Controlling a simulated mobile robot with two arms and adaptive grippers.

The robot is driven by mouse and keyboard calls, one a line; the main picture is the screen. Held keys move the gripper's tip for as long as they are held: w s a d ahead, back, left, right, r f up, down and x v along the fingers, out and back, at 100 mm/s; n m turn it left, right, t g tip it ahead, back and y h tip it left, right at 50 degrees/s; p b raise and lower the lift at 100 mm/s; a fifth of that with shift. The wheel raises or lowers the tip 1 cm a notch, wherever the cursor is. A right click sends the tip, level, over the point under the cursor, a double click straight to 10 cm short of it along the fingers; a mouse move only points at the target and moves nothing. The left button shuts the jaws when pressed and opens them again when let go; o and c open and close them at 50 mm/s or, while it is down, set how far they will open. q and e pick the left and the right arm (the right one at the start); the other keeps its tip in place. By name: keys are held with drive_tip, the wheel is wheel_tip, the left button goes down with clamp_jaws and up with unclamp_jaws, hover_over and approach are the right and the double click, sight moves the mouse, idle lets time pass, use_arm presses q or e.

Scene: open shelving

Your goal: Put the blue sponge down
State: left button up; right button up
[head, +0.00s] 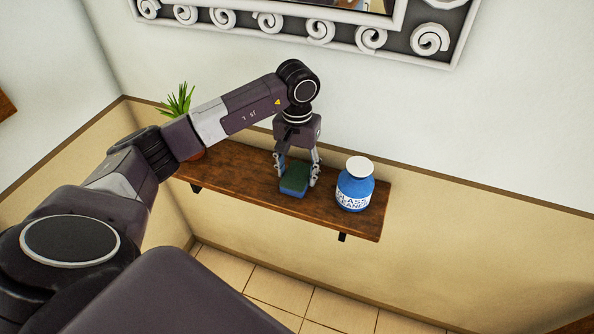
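The blue sponge (293,187), with a green top face, is at the middle of the brown wooden shelf (235,178). My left gripper (297,178) comes down from above, with one finger on each side of the sponge. The fingers look closed against its sides. The sponge is at or just above the shelf surface; I cannot tell whether it touches the wood. My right gripper is not in view.
A blue glass-cleaner bottle (355,186) with a white cap stands on the shelf just right of the sponge. A potted plant (178,103) is at the left end, partly behind my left arm. A decorated frame (310,28) hangs on the wall above.

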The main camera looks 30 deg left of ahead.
sight(297, 175)
use_arm(q)
drive_tip(key=shift+o, duration=0.7)
drive_tip(key=shift+r, duration=0.1)
drive_tip(key=shift+r, duration=0.15)
drive_tip(key=shift+w+r, duration=0.1)
drive_tip(key=shift+r, duration=0.25)
wheel_tip(297, 175, up, 11)
drive_tip(key=b, duration=0.2)
drive_tip(key=shift+b, duration=0.4)
